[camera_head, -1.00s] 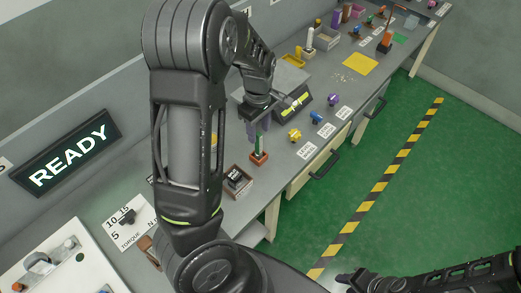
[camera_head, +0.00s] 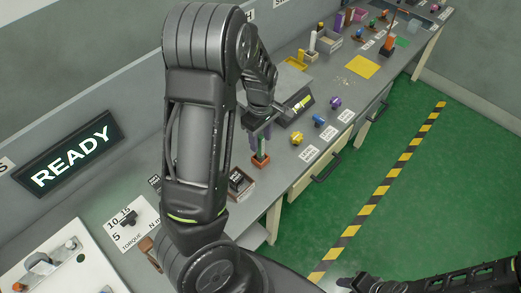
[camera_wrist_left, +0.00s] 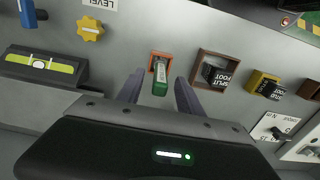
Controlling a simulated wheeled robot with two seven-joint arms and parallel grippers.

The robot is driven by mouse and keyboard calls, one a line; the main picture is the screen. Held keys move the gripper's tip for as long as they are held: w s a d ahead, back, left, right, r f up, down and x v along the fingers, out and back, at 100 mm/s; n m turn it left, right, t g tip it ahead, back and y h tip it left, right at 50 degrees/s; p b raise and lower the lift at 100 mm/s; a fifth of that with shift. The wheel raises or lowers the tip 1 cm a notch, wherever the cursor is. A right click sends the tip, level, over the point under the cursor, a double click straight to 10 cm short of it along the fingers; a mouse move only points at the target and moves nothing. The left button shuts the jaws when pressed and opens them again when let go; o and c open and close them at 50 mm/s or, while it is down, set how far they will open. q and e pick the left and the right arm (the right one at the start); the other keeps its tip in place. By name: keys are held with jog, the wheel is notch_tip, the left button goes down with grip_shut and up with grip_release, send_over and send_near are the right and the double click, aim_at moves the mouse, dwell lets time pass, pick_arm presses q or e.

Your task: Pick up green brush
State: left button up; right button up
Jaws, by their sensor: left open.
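The green brush (camera_wrist_left: 160,80) stands upright in a small orange-brown holder (camera_wrist_left: 153,62), seen from above in the left wrist view. In the head view the brush (camera_head: 261,146) is a thin green and white piece in its holder (camera_head: 260,160), near the bench's front edge. My left gripper (camera_wrist_left: 160,85) is open, with one purple-grey finger on each side of the brush; I cannot tell if either touches it. In the head view my left gripper (camera_head: 258,132) is partly hidden by its own arm. My right arm shows at the lower right; its gripper (camera_head: 350,283) is small and dark.
A wooden box with a black block (camera_head: 238,182) stands close to the holder. A yellow knob (camera_head: 297,138), a blue knob (camera_head: 319,121) and a level (camera_wrist_left: 40,65) are nearby. A yellow sheet (camera_head: 363,67) lies farther along the bench. The green floor is clear.

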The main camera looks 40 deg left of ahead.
aim_at(261, 147)
pick_arm(q)
notch_tip(261, 147, down, 5)
jog(key=shift+r, duration=0.2)
jog(key=shift+c, duration=0.4)
grip_shut()
dwell(0.4)
